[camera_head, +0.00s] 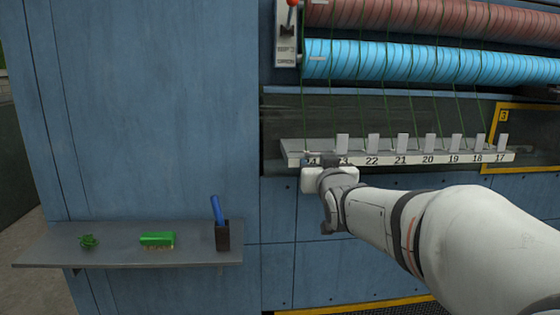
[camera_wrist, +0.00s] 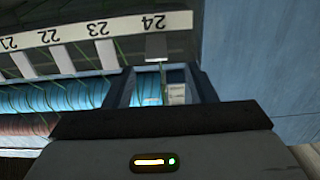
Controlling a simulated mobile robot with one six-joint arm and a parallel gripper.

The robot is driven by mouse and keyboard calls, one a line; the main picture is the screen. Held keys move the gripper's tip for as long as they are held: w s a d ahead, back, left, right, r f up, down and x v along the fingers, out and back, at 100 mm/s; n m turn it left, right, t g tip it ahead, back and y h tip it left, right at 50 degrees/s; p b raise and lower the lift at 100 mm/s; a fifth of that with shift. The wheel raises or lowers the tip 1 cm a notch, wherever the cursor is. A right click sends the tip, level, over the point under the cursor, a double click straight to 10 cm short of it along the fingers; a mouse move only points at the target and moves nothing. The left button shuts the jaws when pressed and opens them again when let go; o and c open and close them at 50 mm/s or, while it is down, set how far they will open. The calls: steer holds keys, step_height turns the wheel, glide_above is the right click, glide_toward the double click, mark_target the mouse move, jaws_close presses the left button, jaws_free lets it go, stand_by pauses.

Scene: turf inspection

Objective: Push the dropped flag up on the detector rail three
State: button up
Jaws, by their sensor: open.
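The detector rail (camera_head: 420,157) is a pale strip numbered 24 to 17 from left to right. White flags stand upright above 23 (camera_head: 342,143) through 17 (camera_head: 503,142). None stands above 24, at the left end. The wrist view shows the rail (camera_wrist: 100,28) upside down; the flag at 24 (camera_wrist: 156,47) looks shorter and wider than its neighbours there, lying low. My gripper (camera_head: 322,163) is at the rail's left end, by 24 and 23, partly hiding those labels. In the wrist view my gripper (camera_wrist: 162,84) is open and empty, its fingers apart, with the 24 flag beyond the gap.
Green threads run from the rail to blue (camera_head: 430,62) and red rollers above. A yellow frame marked 3 (camera_head: 503,116) is at the right. A grey shelf (camera_head: 110,250) at lower left holds a green brush (camera_head: 157,239), a green tangle (camera_head: 89,241) and a blue-handled tool (camera_head: 216,210).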

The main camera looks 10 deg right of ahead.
mark_target(313, 154)
steer(key=w+p, duration=0.1)
steer(key=w, duration=0.3)
steer(key=w+p, duration=0.1)
steer(key=w, duration=0.3)
steer(key=shift+d+r, duration=0.1)
steer(key=shift+r, duration=0.1)
